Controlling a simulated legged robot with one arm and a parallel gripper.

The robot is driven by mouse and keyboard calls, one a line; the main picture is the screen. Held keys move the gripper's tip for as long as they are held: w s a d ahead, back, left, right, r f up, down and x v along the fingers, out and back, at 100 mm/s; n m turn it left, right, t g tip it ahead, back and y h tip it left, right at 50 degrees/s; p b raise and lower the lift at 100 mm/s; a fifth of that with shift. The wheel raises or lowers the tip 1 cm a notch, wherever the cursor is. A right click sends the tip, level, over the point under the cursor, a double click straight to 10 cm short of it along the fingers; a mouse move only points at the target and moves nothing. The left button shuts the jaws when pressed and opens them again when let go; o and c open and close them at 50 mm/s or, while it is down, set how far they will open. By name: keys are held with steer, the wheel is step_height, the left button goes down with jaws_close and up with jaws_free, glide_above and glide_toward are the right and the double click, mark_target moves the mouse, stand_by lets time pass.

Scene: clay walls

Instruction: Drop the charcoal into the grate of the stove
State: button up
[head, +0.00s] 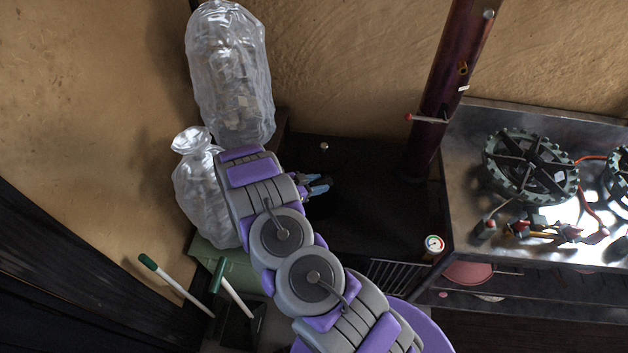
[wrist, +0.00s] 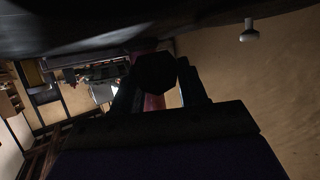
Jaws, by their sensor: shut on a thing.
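The black stove (head: 375,225) stands in the middle of the head view, with a dark flue pipe (head: 445,85) rising at its back right. My gripper (head: 318,186) is over the stove's left part, its fingers pointing right. In the wrist view, my gripper (wrist: 160,90) is shut on a dark, blocky lump, the charcoal (wrist: 155,72), held between the fingertips. In the head view the charcoal is hard to tell from the black stove. The grate opening cannot be made out there, and I cannot tell how far the charcoal is from the stove.
Filled clear plastic bags (head: 230,75) stand at the left by the clay wall. A metal counter with a gas burner (head: 530,165) is at the right. A round gauge (head: 433,244) and a wire rack (head: 395,277) are at the stove's near right. Green-tipped handles (head: 175,285) stand lower left.

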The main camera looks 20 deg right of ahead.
mark_target(315, 185)
steer(key=shift+f, duration=0.35)
steer(key=shift+a+r, duration=0.1)
steer(key=shift+a, duration=0.55)
steer(key=o, duration=0.9)
steer(key=shift+a, duration=0.2)
steer(key=shift+c, duration=0.2)
steer(key=shift+o, duration=1.4)
steer(key=shift+d, duration=0.7)
steer(key=r, duration=0.1)
steer(key=r+p, duration=0.1)
steer(key=r, duration=0.2)
steer(key=shift+s+a+p, duration=0.2)
steer(key=shift+a+p, duration=0.1)
steer(key=shift+a, duration=0.05)
steer(key=s+a+p, duration=0.2)
steer(key=s+a, duration=0.1)
steer(key=s, duration=1.2)
steer(key=shift+a+r, duration=0.15)
steer(key=shift+r, duration=0.3)
